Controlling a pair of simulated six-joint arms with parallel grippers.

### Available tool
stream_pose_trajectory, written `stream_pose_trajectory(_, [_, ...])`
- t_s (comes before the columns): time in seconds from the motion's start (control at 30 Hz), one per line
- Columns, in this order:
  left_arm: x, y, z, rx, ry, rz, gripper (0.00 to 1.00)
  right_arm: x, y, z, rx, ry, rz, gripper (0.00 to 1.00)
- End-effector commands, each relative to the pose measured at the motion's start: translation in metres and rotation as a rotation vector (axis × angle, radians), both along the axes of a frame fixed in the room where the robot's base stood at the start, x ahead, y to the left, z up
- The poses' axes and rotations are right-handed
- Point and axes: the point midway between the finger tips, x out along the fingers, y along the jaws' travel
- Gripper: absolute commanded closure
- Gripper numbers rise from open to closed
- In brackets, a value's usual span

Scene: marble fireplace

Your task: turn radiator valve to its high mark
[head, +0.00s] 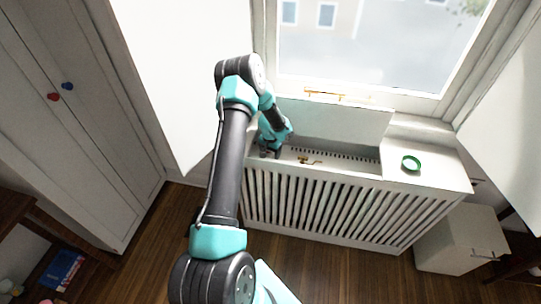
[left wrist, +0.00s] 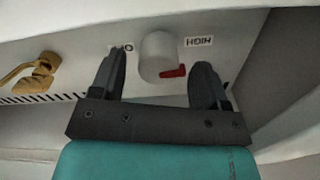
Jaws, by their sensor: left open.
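The radiator valve is a pale round knob (left wrist: 158,52) with a red pointer (left wrist: 173,73), shown in the left wrist view. A second label (left wrist: 122,48), partly hidden by a finger, reads as OFF on the left. My left gripper (left wrist: 160,62) is open, with one finger on each side of the knob. I cannot tell whether either finger touches it. In the head view the left gripper (head: 270,152) is at the radiator cover's left end and hides the knob. My right gripper is out of view.
The slatted white radiator cover (head: 330,208) stands under the window, its lid (head: 335,122) raised. A brass fitting (head: 308,161) lies right of the gripper, also in the left wrist view (left wrist: 36,70). A green ring (head: 411,163) sits on the cover's right top.

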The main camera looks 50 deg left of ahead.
Motion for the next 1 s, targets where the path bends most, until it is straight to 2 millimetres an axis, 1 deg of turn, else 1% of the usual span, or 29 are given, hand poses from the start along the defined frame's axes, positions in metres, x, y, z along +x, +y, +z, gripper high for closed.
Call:
stream_pose_trajectory(0.03, [0.001, 0.0, 0.01, 0.002, -0.003, -0.001, 0.31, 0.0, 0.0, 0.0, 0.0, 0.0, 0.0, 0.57])
stream_pose_trajectory(0.5, [0.001, 0.0, 0.1, 0.002, -0.005, -0.001, 0.31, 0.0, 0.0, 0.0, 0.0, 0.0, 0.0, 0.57])
stream_pose_trajectory(0.7, [0.001, 0.0, 0.134, 0.002, -0.003, -0.001, 0.31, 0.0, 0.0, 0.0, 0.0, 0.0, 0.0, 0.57])
stream_pose_trajectory(0.83, [0.0, 0.0, 0.147, 0.001, -0.002, 0.0, 0.31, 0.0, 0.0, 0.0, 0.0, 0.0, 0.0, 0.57])
stream_pose_trajectory(1.0, [0.0, 0.0, 0.152, 0.0, -0.001, -0.001, 0.31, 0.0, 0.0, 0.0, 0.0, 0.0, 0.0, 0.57])
